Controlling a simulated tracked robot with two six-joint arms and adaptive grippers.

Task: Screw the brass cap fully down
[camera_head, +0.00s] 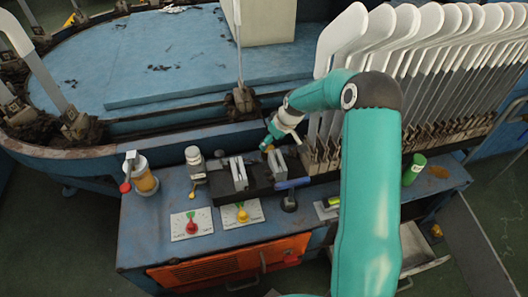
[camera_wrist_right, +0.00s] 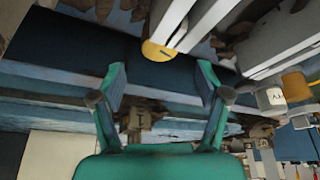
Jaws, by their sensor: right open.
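A small brass-coloured round piece, which looks like the brass cap (camera_head: 267,147), shows at the tip of my right gripper (camera_head: 270,140) in the head view. In the right wrist view the brass cap (camera_wrist_right: 155,51) is a yellow disc with a dark slot-like mark, beside pale metal plates. My right gripper (camera_wrist_right: 161,82) is open there, its two teal fingers apart with nothing between them. The cap appears just beyond the fingertips, and I cannot tell its exact distance. What the cap sits on is hidden. My left gripper is not in view.
A dark vise-like block with grey jaw plates (camera_head: 239,173) stands on the blue bench. Pale sock boards (camera_head: 440,40) crowd the right.

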